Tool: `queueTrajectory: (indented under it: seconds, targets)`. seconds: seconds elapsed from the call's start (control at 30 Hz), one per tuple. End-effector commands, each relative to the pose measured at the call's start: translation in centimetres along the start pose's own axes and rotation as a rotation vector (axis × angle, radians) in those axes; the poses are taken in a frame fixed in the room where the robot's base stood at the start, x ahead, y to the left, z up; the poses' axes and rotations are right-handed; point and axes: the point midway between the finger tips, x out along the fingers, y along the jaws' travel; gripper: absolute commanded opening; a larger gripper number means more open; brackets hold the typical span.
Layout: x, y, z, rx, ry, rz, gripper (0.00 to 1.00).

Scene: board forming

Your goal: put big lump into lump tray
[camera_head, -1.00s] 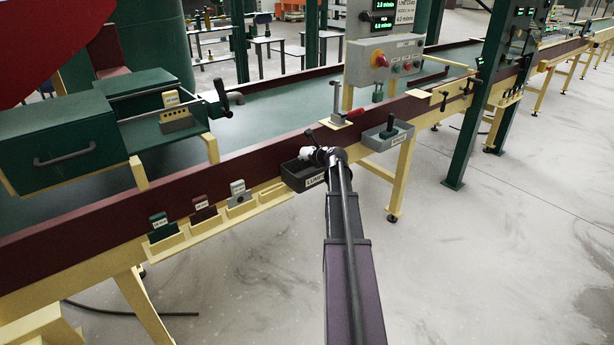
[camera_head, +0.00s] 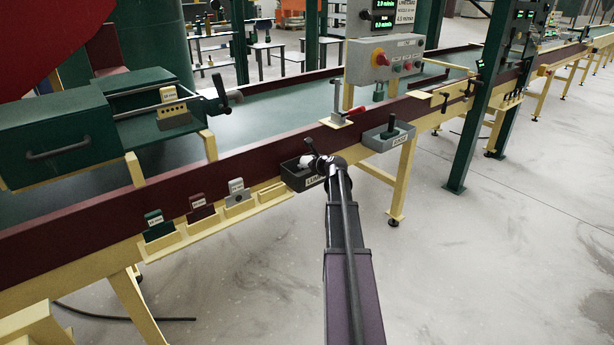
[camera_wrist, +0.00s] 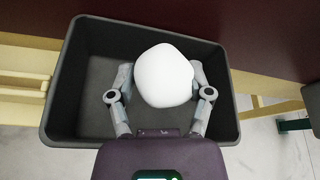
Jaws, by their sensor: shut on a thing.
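The big lump (camera_wrist: 164,76) is white, smooth and rounded. In the wrist view my gripper (camera_wrist: 163,84) is shut on it, with one grey finger on each side. The lump tray (camera_wrist: 78,118) is a dark grey open box below, and the lump is over its inside. I cannot tell whether the lump touches the tray floor. In the head view the lump tray (camera_head: 290,178) hangs on the conveyor's near side, with a partly covered label. My gripper (camera_head: 320,163) is at the tray, small and partly hidden by my arm.
A grey box with a dark handle (camera_head: 388,137) is mounted right of the tray. Several tagged blocks sit in a cream rack (camera_head: 210,222) to the left. Floor at the right is clear.

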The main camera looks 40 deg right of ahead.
Motion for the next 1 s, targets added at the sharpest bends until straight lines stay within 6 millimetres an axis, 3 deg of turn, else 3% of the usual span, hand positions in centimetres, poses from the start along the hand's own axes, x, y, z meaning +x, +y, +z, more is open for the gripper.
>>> queueTrajectory:
  seconds: [0.47,0.5,0.6,1.0]
  targets:
    - [0.00,0.00,0.00,0.000,0.000,0.000,0.18]
    - [0.00,0.00,0.00,0.000,0.000,0.000,0.72]
    - [0.00,0.00,-0.01,0.000,0.000,0.000,1.00]
    - [0.00,0.00,-0.01,0.000,0.000,0.000,1.00]
